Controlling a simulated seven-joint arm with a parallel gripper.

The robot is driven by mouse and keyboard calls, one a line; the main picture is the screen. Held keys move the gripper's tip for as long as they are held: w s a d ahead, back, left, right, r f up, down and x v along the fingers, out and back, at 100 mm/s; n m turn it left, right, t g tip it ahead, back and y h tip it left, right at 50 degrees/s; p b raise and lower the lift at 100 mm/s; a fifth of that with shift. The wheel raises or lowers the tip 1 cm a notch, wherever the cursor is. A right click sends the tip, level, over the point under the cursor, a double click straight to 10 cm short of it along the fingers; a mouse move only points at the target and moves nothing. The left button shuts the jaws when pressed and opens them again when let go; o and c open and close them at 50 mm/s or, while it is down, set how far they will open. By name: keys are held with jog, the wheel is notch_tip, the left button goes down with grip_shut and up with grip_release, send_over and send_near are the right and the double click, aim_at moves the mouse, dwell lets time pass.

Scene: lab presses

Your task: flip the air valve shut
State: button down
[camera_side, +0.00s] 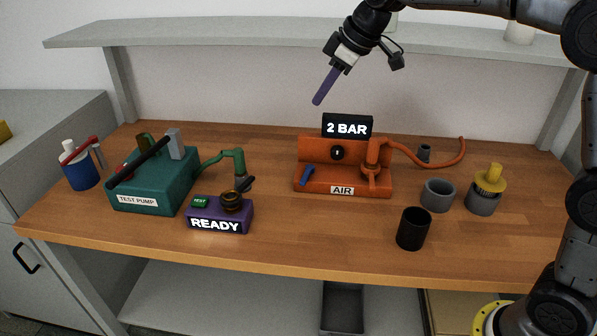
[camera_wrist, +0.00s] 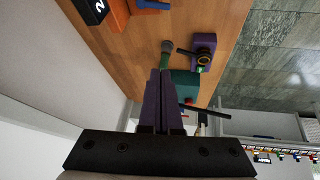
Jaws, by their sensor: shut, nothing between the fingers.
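The orange air station (camera_side: 362,185), labelled AIR, stands at the middle of the bench, with a lit display (camera_side: 347,126) reading 2 BAR on top. A short blue lever (camera_side: 306,176), apparently the air valve's handle, sits at its front left and leans up to the right. In the wrist view the blue lever (camera_wrist: 152,5) is cut by the top edge, beside part of the orange station (camera_wrist: 117,14). My gripper (camera_side: 317,102) is shut and empty, its purple fingers pointing down and left, well above and behind the station. The fingertips (camera_wrist: 160,72) touch nothing visible.
A green test pump (camera_side: 150,185) and a purple READY box (camera_side: 218,215) stand to the left. A grey cup (camera_side: 437,195), a black cup (camera_side: 412,229) and a yellow-topped part (camera_side: 488,185) stand to the right. A shelf (camera_side: 250,37) runs behind my gripper.

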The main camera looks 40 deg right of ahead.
jog(key=g, duration=0.1)
send_over(304, 178)
jog(key=a, duration=0.1)
notch_tip(304, 178, down, 6)
jog(key=shift+g, duration=0.6)
jog(key=x, duration=1.2)
jog(key=d+x, duration=0.1)
jog(key=x, duration=0.5)
jog(key=shift+s+f, duration=0.25)
jog(key=shift+s, duration=0.05)
jog(key=shift+s+d, duration=0.55)
jog(key=shift+s, duration=0.25)
jog(key=shift+s+d, duration=0.55)
jog(key=shift+s, duration=0.25)
jog(key=shift+s+d, duration=0.45)
jog(key=shift+s, duration=0.3)
jog(key=shift+s+d, duration=0.15)
jog(key=shift+f, duration=0.1)
